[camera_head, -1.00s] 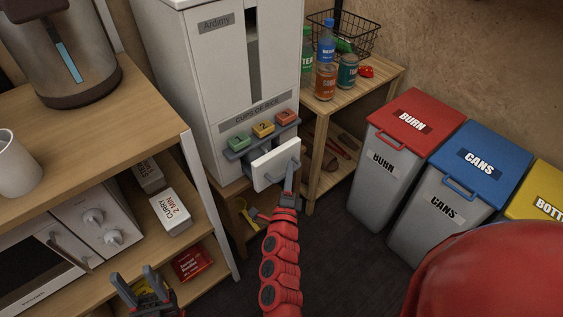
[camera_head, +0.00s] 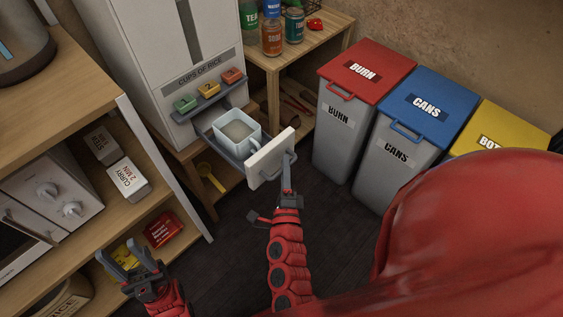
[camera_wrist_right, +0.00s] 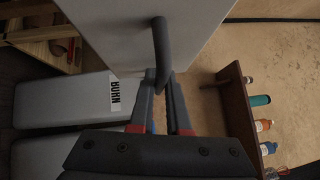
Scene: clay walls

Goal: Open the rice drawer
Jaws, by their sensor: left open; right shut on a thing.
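The rice dispenser (camera_head: 150,45) is a tall white cabinet with green, yellow and red buttons under a "CUPS OF RICE" label. Its rice drawer (camera_head: 267,161) is pulled out, with a white front panel, and a white square cup (camera_head: 236,131) sits inside it. My right gripper (camera_head: 287,170) is shut on the grey drawer handle (camera_head: 290,160). The handle also shows between the fingers in the right wrist view (camera_wrist_right: 160,50). My left gripper (camera_head: 128,264) is open and empty at the lower left, in front of the shelf.
Red, blue and yellow-lidded bins (camera_head: 365,68) stand to the right. A wooden shelf with bottles (camera_head: 271,38) is behind the drawer. A wooden shelf unit (camera_head: 65,95) with a microwave (camera_head: 45,205) and boxes is at left. Dark floor (camera_head: 235,240) is clear below the drawer.

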